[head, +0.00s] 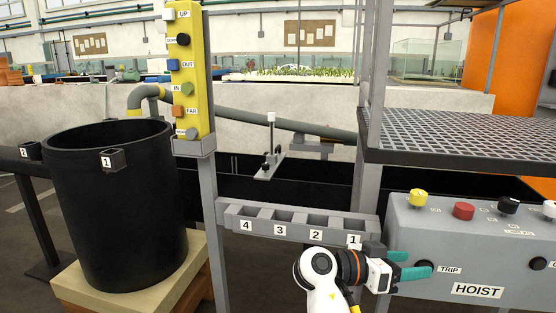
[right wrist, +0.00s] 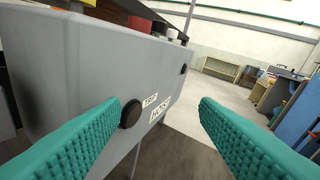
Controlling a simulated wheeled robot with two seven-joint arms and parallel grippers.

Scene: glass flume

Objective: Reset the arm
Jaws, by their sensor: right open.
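My right gripper (head: 418,263) reaches in from the bottom of the head view, at the left front of the grey HOIST box (head: 478,291). Its teal fingers are apart with nothing between them, as the right wrist view (right wrist: 160,104) also shows. The black TRIP button (right wrist: 131,114) is on the box face, just beside the tip of the left finger in the right wrist view. I cannot tell whether the finger touches it. In the head view the fingers partly cover the button. My left gripper is out of view.
A yellow pendant (head: 187,85) with labelled buttons hangs on a grey post. A rack (head: 262,222) with slots numbered 1 to 4 runs left of the box. A black bin (head: 110,215) stands on a pale block (head: 192,275). A mesh shelf (head: 470,135) overhangs the box.

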